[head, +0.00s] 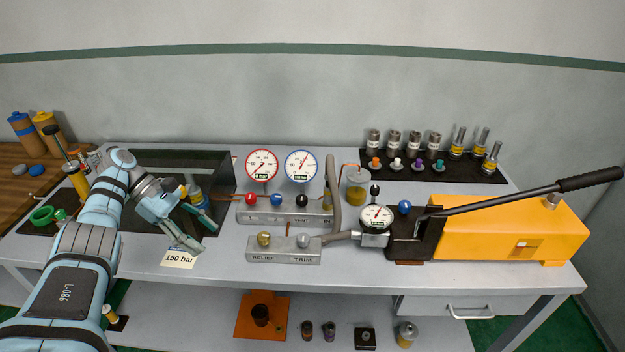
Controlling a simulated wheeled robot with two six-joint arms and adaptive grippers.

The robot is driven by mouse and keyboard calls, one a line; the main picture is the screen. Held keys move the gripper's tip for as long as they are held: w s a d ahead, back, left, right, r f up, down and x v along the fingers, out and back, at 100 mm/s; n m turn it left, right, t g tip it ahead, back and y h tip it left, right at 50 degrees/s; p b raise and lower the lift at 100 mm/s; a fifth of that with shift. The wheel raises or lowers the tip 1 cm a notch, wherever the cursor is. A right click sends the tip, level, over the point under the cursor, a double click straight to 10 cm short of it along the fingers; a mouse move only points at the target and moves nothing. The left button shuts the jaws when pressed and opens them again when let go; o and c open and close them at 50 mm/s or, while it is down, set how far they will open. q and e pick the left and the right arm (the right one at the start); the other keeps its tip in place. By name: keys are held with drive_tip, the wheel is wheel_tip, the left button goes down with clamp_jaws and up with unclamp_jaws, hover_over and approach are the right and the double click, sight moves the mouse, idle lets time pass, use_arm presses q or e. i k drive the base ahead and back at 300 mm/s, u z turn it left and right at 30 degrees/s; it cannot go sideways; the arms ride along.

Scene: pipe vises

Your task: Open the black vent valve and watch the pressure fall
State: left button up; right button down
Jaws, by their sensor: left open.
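The black vent valve knob (302,200) sits on the rear grey manifold block (262,216), between a blue knob (276,199) and the hose end. A red-rimmed gauge (262,165) and a blue-rimmed gauge (301,165) stand behind the block. A smaller round gauge (377,217) is beside the pump. The gauge readings are too small to read surely. My left gripper (207,238) is open and empty, left of the manifold and apart from the black knob, above the table near the card. My right gripper is out of view.
A front block marked RELIEF and TRIM (284,256) stands before the manifold. A yellow hand pump (510,229) with a long lever (520,196) fills the right. A "150 bar" card (179,258) lies at the front. A black rack (435,168) holds several fittings.

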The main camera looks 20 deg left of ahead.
sight(302, 201)
drive_tip(key=i, duration=1)
drive_tip(key=u, duration=0.05)
